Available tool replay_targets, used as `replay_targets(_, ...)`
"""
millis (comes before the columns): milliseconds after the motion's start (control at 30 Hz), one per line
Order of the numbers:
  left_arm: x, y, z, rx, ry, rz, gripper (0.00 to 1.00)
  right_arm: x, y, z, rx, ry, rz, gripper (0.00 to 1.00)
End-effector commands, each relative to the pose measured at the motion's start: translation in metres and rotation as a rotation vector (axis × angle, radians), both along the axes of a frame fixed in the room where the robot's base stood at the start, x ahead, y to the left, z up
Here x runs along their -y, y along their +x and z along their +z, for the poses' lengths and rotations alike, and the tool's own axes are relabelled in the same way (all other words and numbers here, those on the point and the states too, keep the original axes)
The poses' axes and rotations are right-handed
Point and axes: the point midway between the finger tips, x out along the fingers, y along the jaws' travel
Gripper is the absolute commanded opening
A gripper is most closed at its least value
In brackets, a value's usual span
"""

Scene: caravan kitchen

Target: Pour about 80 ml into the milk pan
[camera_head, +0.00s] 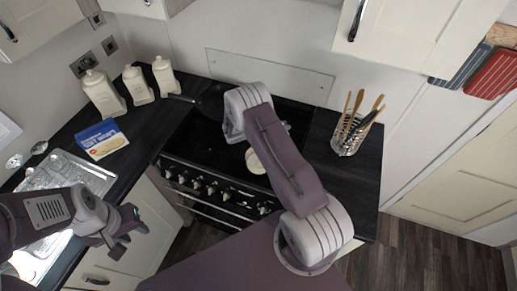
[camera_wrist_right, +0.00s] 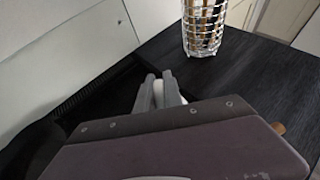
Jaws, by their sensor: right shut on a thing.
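My right gripper (camera_wrist_right: 158,92) is shut on a small white object (camera_wrist_right: 158,98), of which only a sliver shows between the fingers. In the head view my right arm hides most of that gripper over the hob. A cream round object (camera_head: 254,161) shows beside my right forearm at the front of the hob; I cannot tell whether it is the milk pan or a vessel in my grip. No liquid is visible. My left gripper (camera_head: 124,228) is empty and appears open, in front of the left counter near the sink.
A dark frying pan (camera_head: 211,102) sits on the hob's back left. A utensil holder (camera_head: 347,138) stands on the right counter, also in the wrist view (camera_wrist_right: 202,38). Cream canisters (camera_head: 103,93) and a blue box (camera_head: 102,139) stand left. The right counter's front is clear.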

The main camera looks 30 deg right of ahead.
Motion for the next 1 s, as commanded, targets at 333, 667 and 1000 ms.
replay_targets(333, 0.0, -0.001, 0.014, -0.004, 0.0, 0.0, 0.36, 0.014, 0.002, -0.024, -0.025, 0.279, -0.002, 0.0)
replay_targets(667, 0.0, -0.001, 0.017, -0.003, 0.0, 0.0, 0.36, 0.018, 0.003, -0.036, -0.037, 0.364, 0.005, 0.0)
replay_targets(1000, 0.0, -0.001, 0.017, -0.003, 0.0, 0.0, 0.36, 0.017, 0.003, -0.036, -0.037, 0.362, 0.003, 0.0)
